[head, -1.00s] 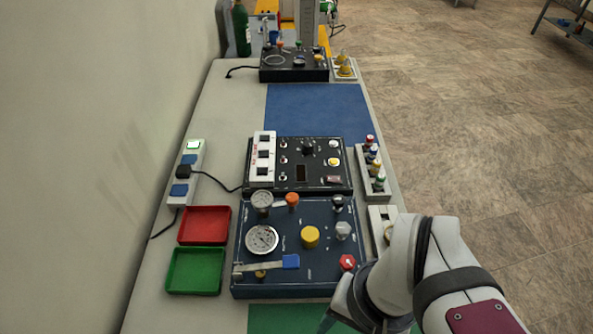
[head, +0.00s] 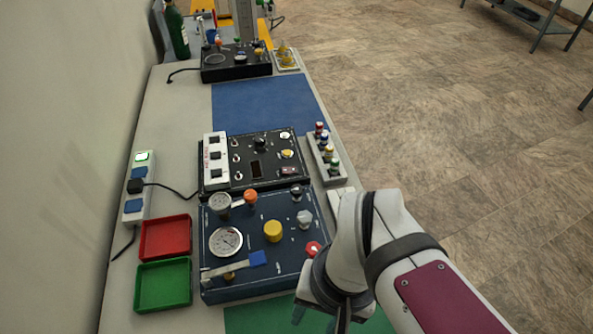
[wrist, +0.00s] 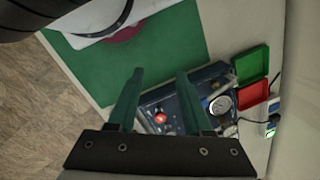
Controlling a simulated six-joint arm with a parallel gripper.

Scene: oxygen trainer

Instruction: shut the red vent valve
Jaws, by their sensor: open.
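In the wrist view the red knob (wrist: 161,118) shows between my two green fingers, farther off than the fingertips. My gripper (wrist: 158,75) is open and empty, with its fingers spread apart. In the head view my gripper is mostly hidden by my wrist, in front of the panel's right front corner and above the green mat (head: 250,318).
The panel also bears a yellow knob (head: 273,231), an orange knob (head: 251,197), a white gauge (head: 226,241) and a blue-handled lever (head: 258,258). Red (head: 166,237) and green (head: 163,285) trays lie left. A black control box (head: 262,158) stands behind.

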